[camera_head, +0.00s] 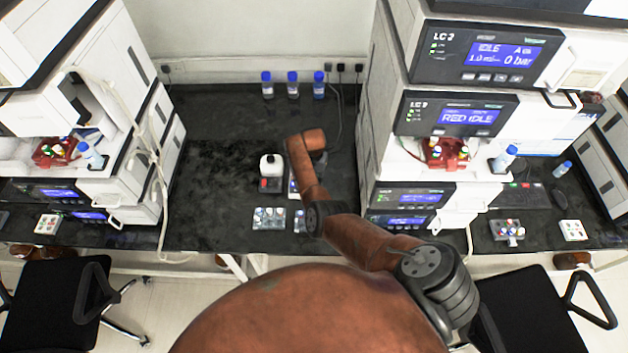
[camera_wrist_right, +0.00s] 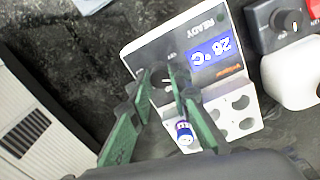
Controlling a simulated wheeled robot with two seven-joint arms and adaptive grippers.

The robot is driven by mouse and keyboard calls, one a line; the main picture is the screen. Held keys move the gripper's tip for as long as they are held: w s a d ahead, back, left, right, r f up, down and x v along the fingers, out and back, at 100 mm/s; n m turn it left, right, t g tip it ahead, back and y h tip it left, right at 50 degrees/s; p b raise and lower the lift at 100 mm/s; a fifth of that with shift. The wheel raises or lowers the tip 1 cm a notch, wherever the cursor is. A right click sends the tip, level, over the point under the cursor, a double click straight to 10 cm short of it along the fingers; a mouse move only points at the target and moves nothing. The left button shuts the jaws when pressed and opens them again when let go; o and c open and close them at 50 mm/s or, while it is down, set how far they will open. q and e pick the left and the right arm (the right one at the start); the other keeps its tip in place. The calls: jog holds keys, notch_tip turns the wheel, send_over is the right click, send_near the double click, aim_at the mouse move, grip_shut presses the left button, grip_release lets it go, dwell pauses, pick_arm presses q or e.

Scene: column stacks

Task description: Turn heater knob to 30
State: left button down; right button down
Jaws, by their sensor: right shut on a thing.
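The heater (camera_wrist_right: 195,78) is a white block with a dark front panel, a lit blue display showing a °C reading upside down, and the word READY. Its round dark knob (camera_wrist_right: 160,84) is on the panel beside the display, mostly covered by my fingers. My right gripper (camera_wrist_right: 164,77) has its green fingers closed around the knob. A small blue-capped vial (camera_wrist_right: 185,134) sits in one hole of the heater's white block. In the head view the heater (camera_head: 293,186) is largely hidden by my right arm. My left gripper is in neither view.
A clear rack (camera_head: 268,218) lies in front. Blue-capped bottles (camera_head: 292,86) line the back wall. Instrument stacks (camera_head: 466,50) flank the bench; the dark bench at left (camera_head: 215,170) is clear.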

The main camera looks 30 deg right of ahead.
dwell(0.5)
jog(key=c, duration=1.8)
grip_release()
notch_tip(320, 180, up, 12)
